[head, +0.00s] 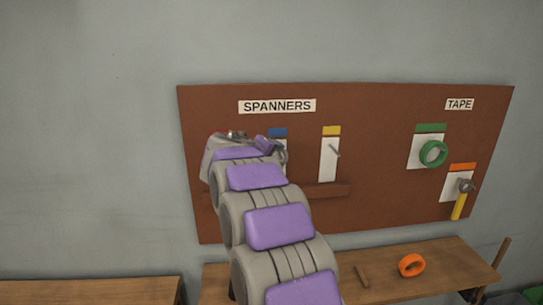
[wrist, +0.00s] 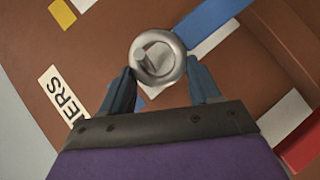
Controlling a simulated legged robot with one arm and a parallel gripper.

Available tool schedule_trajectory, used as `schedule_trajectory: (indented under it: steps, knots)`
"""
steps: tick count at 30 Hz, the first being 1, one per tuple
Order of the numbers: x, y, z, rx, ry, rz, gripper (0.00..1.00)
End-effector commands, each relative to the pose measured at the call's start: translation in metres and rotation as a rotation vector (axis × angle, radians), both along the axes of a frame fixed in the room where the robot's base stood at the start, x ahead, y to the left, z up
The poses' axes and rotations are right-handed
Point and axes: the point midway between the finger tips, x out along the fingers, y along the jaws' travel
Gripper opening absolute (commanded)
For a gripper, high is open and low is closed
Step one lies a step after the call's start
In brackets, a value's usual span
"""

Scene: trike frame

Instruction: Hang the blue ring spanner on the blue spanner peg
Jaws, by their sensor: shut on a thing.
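The blue ring spanner shows in the wrist view as a grey metal ring (wrist: 177,73) with a blue handle (wrist: 215,22) running to the upper right. My gripper (wrist: 160,78) has its two fingers against either side of the ring and is shut on it. A grey peg (wrist: 143,57) shows through the ring's opening, with a white card behind. The peg tip looks inside the ring, but I cannot tell how deep. In the head view, the blue label (head: 278,132) is beside my arm's end, which hides the spanner and peg.
The brown board (head: 380,120) also bears a yellow-labelled peg (head: 334,150), a green tape roll (head: 433,153) and a yellow-handled spanner (head: 458,207) at the orange label. A ledge (head: 325,190) juts out below the spanner pegs. An orange ring (head: 411,265) lies on the bench (head: 450,262).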

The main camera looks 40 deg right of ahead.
Motion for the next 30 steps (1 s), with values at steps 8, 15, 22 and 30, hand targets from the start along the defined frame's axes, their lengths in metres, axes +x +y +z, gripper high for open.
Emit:
schedule_trajectory:
  steps: [8, 15, 22, 30]
  knots:
    - [-0.0007, -0.0008, -0.0015, 0.002, 0.002, -0.002, 0.19]
    - [-0.0007, -0.0007, -0.0020, 0.003, 0.002, -0.003, 0.85]
    - [0.0005, -0.0004, -0.0050, 0.006, 0.006, -0.003, 0.92]
    - [0.0006, -0.0001, -0.0069, 0.008, 0.008, -0.003, 0.92]
